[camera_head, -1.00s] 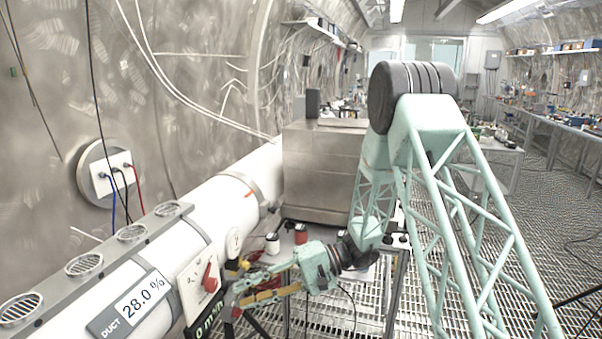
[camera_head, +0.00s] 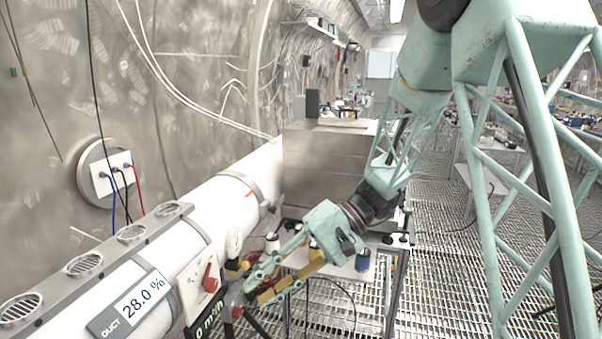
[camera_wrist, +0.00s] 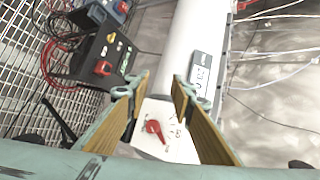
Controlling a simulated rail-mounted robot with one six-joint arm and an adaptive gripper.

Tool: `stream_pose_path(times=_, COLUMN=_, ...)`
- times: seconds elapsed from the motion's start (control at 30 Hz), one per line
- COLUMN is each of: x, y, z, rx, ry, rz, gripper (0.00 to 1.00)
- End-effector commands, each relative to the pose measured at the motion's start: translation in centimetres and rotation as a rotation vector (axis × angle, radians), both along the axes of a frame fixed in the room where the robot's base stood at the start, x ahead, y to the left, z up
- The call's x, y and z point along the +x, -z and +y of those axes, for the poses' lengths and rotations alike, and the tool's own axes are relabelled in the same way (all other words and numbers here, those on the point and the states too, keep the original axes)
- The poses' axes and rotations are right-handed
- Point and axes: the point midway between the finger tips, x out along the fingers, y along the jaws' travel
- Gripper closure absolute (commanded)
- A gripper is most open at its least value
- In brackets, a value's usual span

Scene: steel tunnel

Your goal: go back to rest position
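My gripper (camera_head: 256,285) is low in the middle of the head view, just right of the white duct's dial panel. In the wrist view my gripper (camera_wrist: 157,92) has its two yellow-brown padded fingers apart, with nothing held between them. The panel with the red knob (camera_wrist: 154,129) shows in the gap between the fingers. The same red knob (camera_head: 210,277) is in the head view, left of the fingertips and apart from them. My arm reaches from the upper right down to the gripper.
The white duct (camera_head: 226,204) runs along the left wall, with a 28.0 % display (camera_head: 139,300). A steel box (camera_head: 325,165) stands behind the gripper on a cart. A blue can (camera_head: 363,259) is on the cart close to my wrist.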

Motion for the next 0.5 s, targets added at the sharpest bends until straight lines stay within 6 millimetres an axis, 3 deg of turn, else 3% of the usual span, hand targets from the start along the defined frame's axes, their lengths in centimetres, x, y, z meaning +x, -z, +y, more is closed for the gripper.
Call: stream_pose_path(times=0.5, x=-5.4, y=-4.3, z=-4.1, rx=-0.159, ry=-0.022, rz=-0.058, gripper=0.78)
